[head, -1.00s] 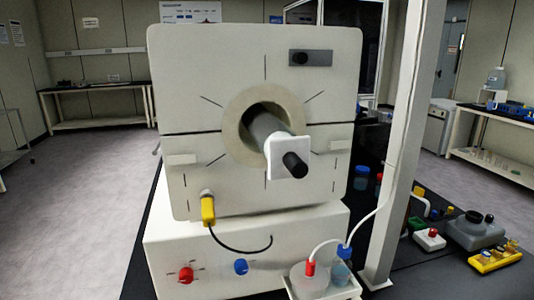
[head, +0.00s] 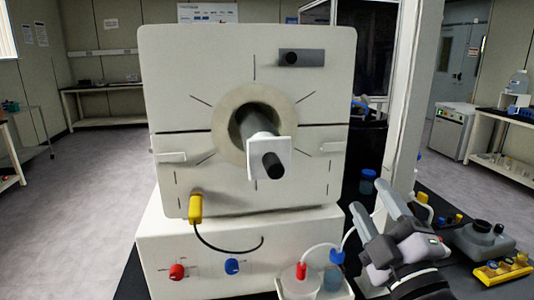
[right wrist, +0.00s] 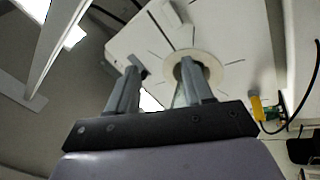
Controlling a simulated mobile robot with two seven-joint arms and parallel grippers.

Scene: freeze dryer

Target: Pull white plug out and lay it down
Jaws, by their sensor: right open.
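The white plug (head: 283,155) is a square white plate with a black knob (head: 274,166) on its front. A grey cylinder (head: 258,125) runs back from it into the round beige port of the white freeze dryer (head: 190,85). My right gripper (head: 372,198) is open and empty, to the right of the plug, lower and apart from it. In the right wrist view, my right gripper (right wrist: 160,72) has its fingers spread, with the round port (right wrist: 220,72) partly behind one finger; the plug is mostly hidden there. My left gripper is not in view.
A yellow connector (head: 196,208) with a black cable hangs on the dryer's lower left. A tray with red- and blue-capped bottles (head: 301,284) stands at the front. A pale post (head: 412,100) rises behind my right gripper. Yellow and grey items (head: 500,272) lie on the right.

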